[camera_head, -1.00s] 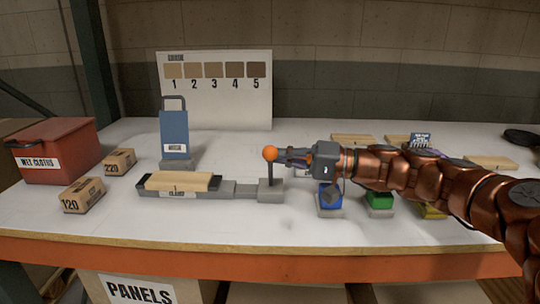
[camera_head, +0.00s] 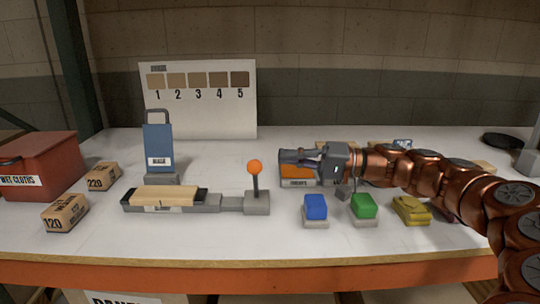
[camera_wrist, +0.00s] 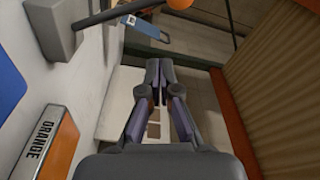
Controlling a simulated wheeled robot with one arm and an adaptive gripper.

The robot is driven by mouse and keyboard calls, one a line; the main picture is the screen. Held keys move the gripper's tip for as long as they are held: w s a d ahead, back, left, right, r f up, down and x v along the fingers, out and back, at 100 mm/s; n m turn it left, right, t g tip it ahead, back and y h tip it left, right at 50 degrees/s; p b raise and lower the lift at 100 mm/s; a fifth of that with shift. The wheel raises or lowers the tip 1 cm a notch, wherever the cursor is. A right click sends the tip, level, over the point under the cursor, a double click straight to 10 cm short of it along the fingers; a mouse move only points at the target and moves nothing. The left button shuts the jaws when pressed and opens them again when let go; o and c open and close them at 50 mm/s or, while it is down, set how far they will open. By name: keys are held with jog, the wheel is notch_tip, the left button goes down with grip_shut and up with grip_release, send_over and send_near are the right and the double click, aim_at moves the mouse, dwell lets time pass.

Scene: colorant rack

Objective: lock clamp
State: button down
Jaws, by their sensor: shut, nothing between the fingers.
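The clamp (camera_head: 223,202) is a grey bar on the bench with a light wood piece (camera_head: 163,195) lying on its left part. At its right end a dark lever (camera_head: 256,186) with an orange knob (camera_head: 254,167) rises from a grey block, near upright. My gripper (camera_head: 282,156) is just right of the knob in the head view, with a small gap between them. Its fingers are shut and empty. In the wrist view the shut fingertips (camera_wrist: 160,66) are in the middle, with part of the orange knob (camera_wrist: 180,3) and the dark lever (camera_wrist: 101,17) at the top.
Blue (camera_head: 316,207), green (camera_head: 364,206) and yellow (camera_head: 411,209) items stand in front of my arm. A blue handled item (camera_head: 158,145) stands behind the clamp. Small boxes (camera_head: 65,212) and a red bin (camera_head: 40,168) are left.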

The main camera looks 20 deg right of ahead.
jog(key=v, duration=0.3)
jog(key=shift+d+f, duration=0.1)
jog(key=shift+d, duration=0.1)
jog(key=shift+s+a, duration=0.1)
dwell(0.3)
